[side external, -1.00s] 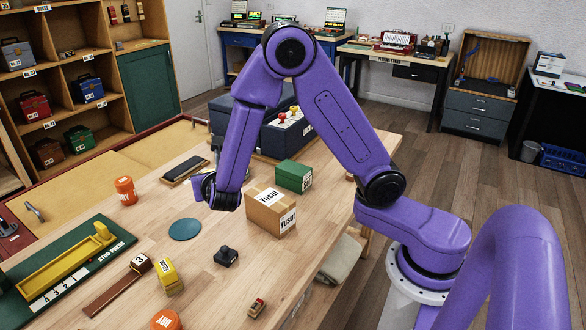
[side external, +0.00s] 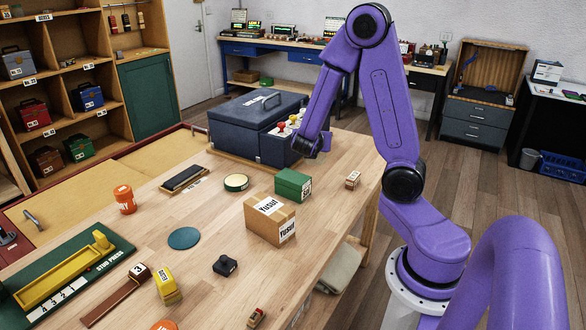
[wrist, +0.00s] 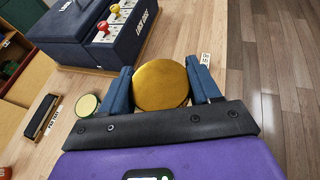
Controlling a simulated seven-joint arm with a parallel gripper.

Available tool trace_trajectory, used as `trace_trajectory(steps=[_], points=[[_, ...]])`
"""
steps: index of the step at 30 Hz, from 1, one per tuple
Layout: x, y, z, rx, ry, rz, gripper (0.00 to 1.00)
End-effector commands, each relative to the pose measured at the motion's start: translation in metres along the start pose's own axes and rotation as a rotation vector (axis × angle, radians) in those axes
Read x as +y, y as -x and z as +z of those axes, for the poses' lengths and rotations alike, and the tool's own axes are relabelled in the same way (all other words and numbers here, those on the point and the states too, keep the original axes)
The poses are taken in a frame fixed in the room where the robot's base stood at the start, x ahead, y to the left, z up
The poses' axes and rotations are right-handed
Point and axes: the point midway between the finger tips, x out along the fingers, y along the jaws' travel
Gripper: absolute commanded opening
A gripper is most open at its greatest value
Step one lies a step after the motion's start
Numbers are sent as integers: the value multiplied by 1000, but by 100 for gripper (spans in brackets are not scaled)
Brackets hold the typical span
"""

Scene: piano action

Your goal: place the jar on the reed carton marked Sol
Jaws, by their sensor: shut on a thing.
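The jar shows its round gold lid (wrist: 161,84) between the two blue fingers in the wrist view. My gripper (wrist: 161,78) is shut on it. In the side view my gripper (side external: 311,149) is above the far right part of the table, by the dark case, and I cannot make out the jar there. A green carton (side external: 291,184) stands on the table, nearer the camera than my gripper; its end label looks like Sol but is small. A brown carton (side external: 268,220) marked Yusuf stands beside it. Both cartons are out of sight in the wrist view.
The dark case (side external: 255,122) with red and yellow knobs stands close to the gripper's left. A small wooden block (side external: 353,179) lies near the right table edge. A round green-rimmed tin (side external: 236,182), a teal disc (side external: 184,238) and a black stamp (side external: 225,265) lie left of the cartons.

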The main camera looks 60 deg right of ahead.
Motion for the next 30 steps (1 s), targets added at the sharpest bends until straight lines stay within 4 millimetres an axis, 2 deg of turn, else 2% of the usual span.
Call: trace_trajectory(steps=[5, 16, 24, 30], points=[[10, -14, -3, 1, 2, -2, 27], [54, -78, -11, 0, 0, -2, 27], [72, -112, -36, 1, 2, -1, 27], [80, -126, -46, 0, 1, 1, 27]])
